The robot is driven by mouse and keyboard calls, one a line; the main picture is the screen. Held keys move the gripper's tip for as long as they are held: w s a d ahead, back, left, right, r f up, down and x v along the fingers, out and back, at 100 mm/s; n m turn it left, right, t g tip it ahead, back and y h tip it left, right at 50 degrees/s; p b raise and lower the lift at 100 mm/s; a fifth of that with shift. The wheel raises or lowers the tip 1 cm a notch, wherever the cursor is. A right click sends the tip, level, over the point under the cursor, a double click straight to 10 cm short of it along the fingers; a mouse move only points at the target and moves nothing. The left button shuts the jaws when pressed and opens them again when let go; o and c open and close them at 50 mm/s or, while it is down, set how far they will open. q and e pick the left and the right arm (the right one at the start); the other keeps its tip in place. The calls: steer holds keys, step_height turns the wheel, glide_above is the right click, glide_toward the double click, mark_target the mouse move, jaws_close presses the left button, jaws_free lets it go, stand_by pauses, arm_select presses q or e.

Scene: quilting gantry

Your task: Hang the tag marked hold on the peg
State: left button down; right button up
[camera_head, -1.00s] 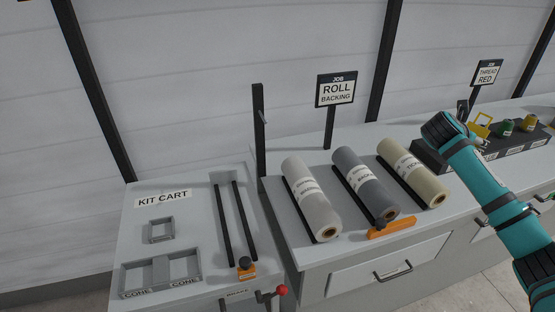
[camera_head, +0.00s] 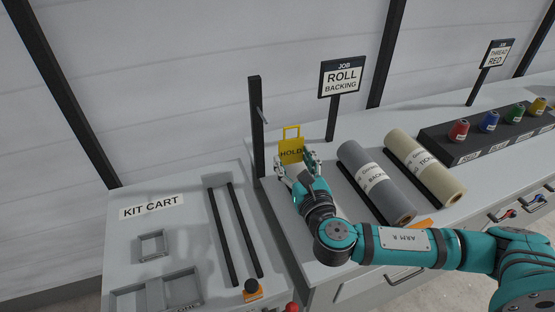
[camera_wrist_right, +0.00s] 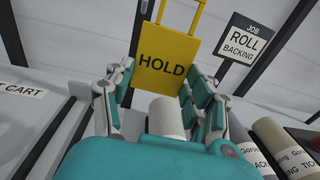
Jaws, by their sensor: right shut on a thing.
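The yellow tag marked HOLD (camera_head: 291,151) is upright, with its open loop handle at the top. My right gripper (camera_head: 297,163) is shut on its lower part and holds it above the left end of the counter. In the right wrist view the tag (camera_wrist_right: 168,62) faces the camera between the two fingers. The peg (camera_head: 263,117) is a short rod near the top of a dark post (camera_head: 257,135). The tag is to the right of the post and a little lower than the peg, apart from it in the picture. My left gripper is not in view.
A grey fabric roll (camera_head: 375,180) and a cream roll (camera_head: 425,165) lie right of my arm. A pale roll (camera_wrist_right: 166,115) lies below the gripper. The ROLL BACKING sign (camera_head: 342,78) stands behind. The kit cart (camera_head: 185,235) is at left.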

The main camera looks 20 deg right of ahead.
steer(key=a, duration=0.1)
steer(key=s+a+y, duration=0.1)
steer(key=a+n+y, duration=0.1)
steer(key=shift+s+a+f, duration=0.1)
steer(key=shift+s+f, duration=0.05)
steer(key=shift+s, duration=0.2)
steer(key=shift+w+f+p, duration=0.1)
steer(key=shift+w+p, duration=0.2)
steer(key=shift+w, duration=2.55)
